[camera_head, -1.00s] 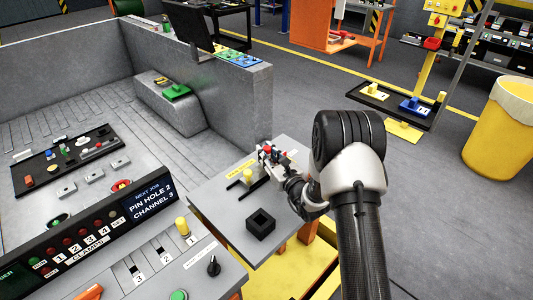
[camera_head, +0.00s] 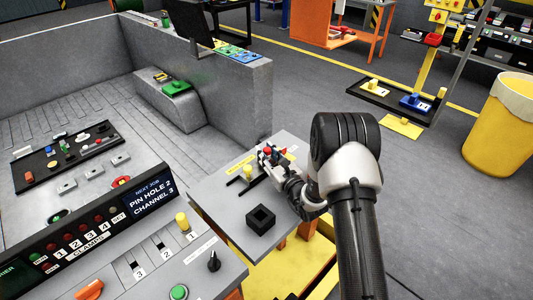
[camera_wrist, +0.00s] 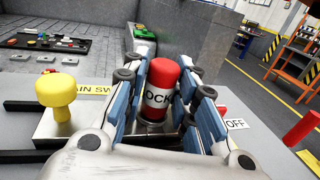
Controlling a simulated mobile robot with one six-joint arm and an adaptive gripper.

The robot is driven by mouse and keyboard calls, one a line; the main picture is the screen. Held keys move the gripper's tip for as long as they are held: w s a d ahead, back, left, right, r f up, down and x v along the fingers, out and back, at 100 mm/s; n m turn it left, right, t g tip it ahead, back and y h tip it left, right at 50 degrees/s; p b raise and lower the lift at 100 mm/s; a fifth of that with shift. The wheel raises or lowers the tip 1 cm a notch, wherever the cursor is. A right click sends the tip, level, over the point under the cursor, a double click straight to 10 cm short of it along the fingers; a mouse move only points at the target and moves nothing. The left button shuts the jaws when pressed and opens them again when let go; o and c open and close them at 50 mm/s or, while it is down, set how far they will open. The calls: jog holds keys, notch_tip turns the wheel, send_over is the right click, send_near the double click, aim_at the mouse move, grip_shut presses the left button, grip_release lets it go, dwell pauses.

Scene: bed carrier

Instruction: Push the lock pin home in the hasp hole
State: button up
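The lock pin (camera_wrist: 161,90) is a red-capped cylinder with a white lettered band. In the wrist view it stands roughly upright between the blue finger pads of my gripper (camera_wrist: 164,85). The pads close in on both sides of it and appear to touch it. A grey metal part (camera_wrist: 152,125) lies under the pin; the hasp hole and the pin's lower end are hidden. In the head view my gripper (camera_head: 270,158) is low over the grey bench top (camera_head: 215,203), with a little red of the pin showing.
A red part beside an OFF label (camera_wrist: 236,124) is close to the right finger. A black square socket (camera_head: 261,218) stands nearer on the bench. A grey wall (camera_head: 235,105) rises behind.

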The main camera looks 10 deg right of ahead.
jog(key=o, duration=0.3)
jog(key=shift+o, duration=0.2)
jog(key=v, duration=1.2)
